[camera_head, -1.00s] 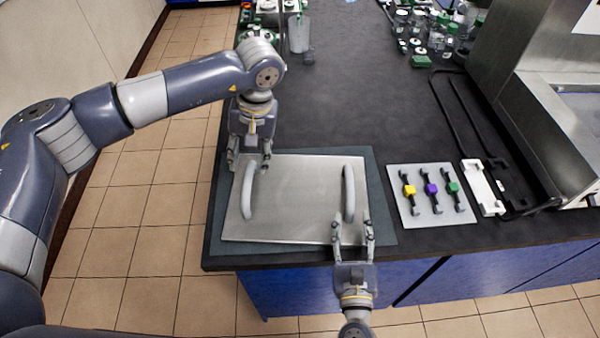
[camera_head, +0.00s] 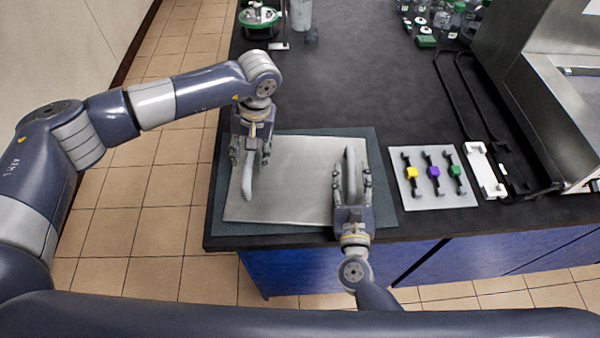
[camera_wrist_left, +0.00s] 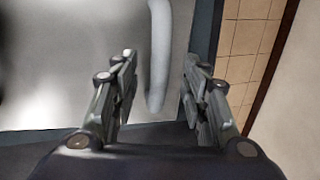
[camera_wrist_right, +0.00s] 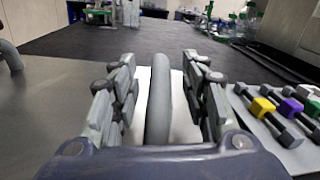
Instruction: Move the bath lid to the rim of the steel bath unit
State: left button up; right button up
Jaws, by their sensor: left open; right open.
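The bath lid (camera_head: 290,185) is a flat steel plate with two grey bar handles, lying on a dark mat (camera_head: 220,190) on the bench. My left gripper (camera_head: 250,165) is open over the left handle (camera_head: 247,188); in the left wrist view that handle (camera_wrist_left: 158,60) lies between the fingers. My right gripper (camera_head: 352,185) is open around the right handle (camera_head: 350,160); in the right wrist view the handle (camera_wrist_right: 159,105) runs between its fingers with gaps on both sides. The steel bath unit (camera_head: 565,110) stands at the right edge, only partly in view.
A plate with yellow, purple and green clips (camera_head: 433,190) lies right of the mat. A white holder (camera_head: 484,170) and black rods (camera_head: 500,120) lie between it and the bath unit. Glassware (camera_head: 440,22) stands at the back. The mid-bench is clear.

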aim_at(250, 158)
pick_arm(q)
jog(key=shift+a+f, duration=0.2)
jog(key=shift+f, duration=0.7)
jog(key=shift+a+f, duration=0.15)
jog(key=shift+f, duration=0.7)
pick_arm(e)
jog(key=shift+w, duration=1.75)
pick_arm(q)
grip_shut()
pick_arm(e)
grip_shut()
pick_arm(q)
jog(key=shift+w+r, duration=0.1)
pick_arm(e)
jog(key=shift+r, duration=0.1)
